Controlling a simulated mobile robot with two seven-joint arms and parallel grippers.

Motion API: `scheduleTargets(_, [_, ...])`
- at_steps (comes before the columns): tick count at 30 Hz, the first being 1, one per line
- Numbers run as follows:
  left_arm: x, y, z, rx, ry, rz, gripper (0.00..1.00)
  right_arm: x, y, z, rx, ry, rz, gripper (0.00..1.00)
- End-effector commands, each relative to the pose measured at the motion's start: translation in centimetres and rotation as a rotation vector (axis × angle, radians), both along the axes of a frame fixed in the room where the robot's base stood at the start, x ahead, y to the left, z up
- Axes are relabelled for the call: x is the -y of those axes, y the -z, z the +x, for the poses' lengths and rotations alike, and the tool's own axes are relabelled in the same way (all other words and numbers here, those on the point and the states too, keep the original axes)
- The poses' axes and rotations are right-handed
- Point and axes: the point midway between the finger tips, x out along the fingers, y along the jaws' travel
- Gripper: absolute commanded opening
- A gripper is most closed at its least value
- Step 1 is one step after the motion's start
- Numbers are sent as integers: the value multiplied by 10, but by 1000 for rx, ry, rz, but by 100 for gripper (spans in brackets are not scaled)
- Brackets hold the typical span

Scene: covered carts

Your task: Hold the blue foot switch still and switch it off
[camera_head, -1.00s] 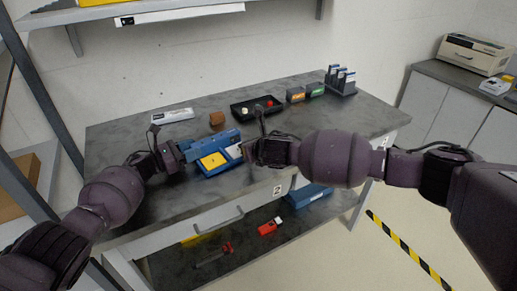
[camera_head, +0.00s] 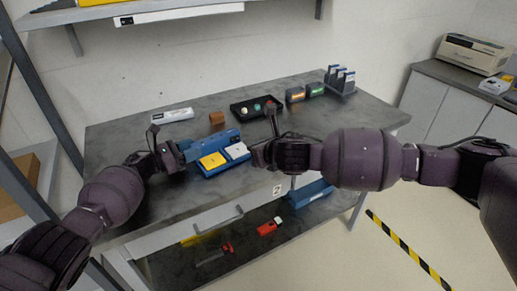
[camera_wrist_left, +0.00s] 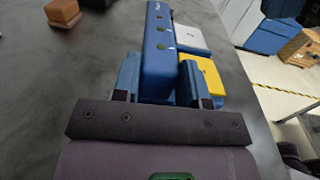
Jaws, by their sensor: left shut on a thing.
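The blue foot switch (camera_head: 218,143) lies on the dark bench top, with a yellow pedal (camera_head: 213,160) and a white pedal (camera_head: 237,151) along its front side. My left gripper (camera_head: 184,151) is shut on the left end of its blue body. In the left wrist view the two fingers (camera_wrist_left: 159,82) sit on either side of the blue body (camera_wrist_left: 158,45), which has small green marks on top. My right gripper (camera_head: 257,155) is just right of the white pedal, apart from it as far as I can see. Its fingertips are too small and dark to read.
Behind the switch are a brown block (camera_head: 217,118), a white labelled block (camera_head: 172,115) and a black tray (camera_head: 240,111) with small coloured pieces. Orange- and green-marked dark boxes (camera_head: 296,95) and a file rack (camera_head: 341,80) stand back right. A lower shelf (camera_head: 235,262) holds several things.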

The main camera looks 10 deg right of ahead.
Motion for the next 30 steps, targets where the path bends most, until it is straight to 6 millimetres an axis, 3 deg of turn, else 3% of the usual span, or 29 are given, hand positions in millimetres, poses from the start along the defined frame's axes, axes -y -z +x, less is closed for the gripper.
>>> scheduleTargets(3, [0, 0, 0, 0, 1, 0, 0, 0, 0, 0, 0, 0, 0, 0])
scheduleTargets(4, [0, 0, 0, 0, 1, 0, 44, 0, 0, 0, 0, 0, 0, 0])
scheduleTargets(9, [0, 0, 0, 0, 1, 0, 69, 0, 0, 0, 0, 0, 0, 0])
scheduleTargets(20, [-3, 0, -1, 0, 0, 0, 69, 0, 0, 0, 0, -1, 0, 0])
scheduleTargets(26, [-21, 1, -8, 2, -1, 1, 69, 0, 0, 0, 0, -1, 0, 0])
scheduleTargets(30, [-43, 1, -17, 1, -2, 1, 69, 0, 0, 0, 0, -1, 0, 0])
